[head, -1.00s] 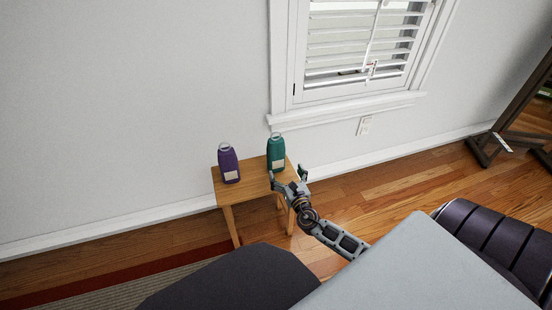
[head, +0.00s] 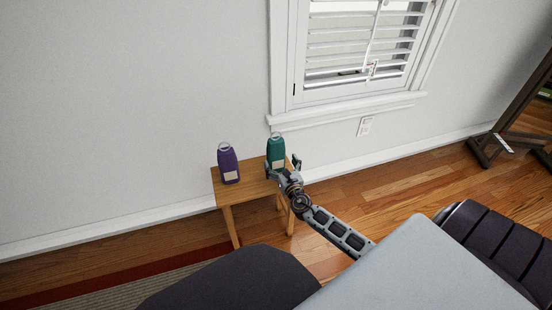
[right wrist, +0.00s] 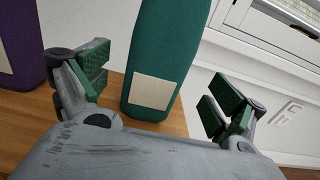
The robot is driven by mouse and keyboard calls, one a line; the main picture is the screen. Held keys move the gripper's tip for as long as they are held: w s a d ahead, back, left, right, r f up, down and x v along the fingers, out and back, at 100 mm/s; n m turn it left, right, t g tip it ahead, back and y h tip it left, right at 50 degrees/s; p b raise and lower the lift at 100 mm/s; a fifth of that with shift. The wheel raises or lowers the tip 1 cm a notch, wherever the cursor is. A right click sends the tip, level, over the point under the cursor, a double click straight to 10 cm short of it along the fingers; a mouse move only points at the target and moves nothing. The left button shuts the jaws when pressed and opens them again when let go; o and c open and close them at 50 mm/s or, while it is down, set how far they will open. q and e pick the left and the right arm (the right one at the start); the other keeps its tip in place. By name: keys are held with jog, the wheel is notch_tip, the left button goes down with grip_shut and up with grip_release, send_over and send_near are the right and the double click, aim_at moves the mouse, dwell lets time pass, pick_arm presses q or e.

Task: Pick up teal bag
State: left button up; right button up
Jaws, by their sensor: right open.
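The teal bag (head: 276,149) stands upright on the small wooden table, with a pale label on its front and a light ring at its top. In the right wrist view the teal bag (right wrist: 165,60) stands between and beyond the finger pads, its top cut off by the frame. My right gripper (head: 282,167) is open in front of it at the table's edge. In the right wrist view the open right gripper (right wrist: 158,90) has a finger on each side of the bag, with gaps showing. My left gripper is not in view.
A purple bag (head: 228,164) stands left of the teal one on the wooden table (head: 248,187). It also shows at the left of the right wrist view (right wrist: 20,45). The wall (head: 150,100) and window (head: 360,45) are behind.

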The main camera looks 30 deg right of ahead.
aim_at(278, 159)
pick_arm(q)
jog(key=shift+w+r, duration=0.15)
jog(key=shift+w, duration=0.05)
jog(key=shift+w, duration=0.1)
pick_arm(e)
jog(key=shift+w, duration=0.1)
jog(key=shift+w, duration=0.2)
jog(key=shift+b+x, duration=0.3)
jog(key=shift+x, duration=0.7)
jog(key=shift+w+r, duration=0.1)
jog(key=shift+w, duration=0.65)
jog(key=shift+w+d, duration=0.15)
jog(key=shift+w, duration=0.25)
jog(key=shift+w+b, duration=0.15)
jog(key=shift+b, duration=0.15)
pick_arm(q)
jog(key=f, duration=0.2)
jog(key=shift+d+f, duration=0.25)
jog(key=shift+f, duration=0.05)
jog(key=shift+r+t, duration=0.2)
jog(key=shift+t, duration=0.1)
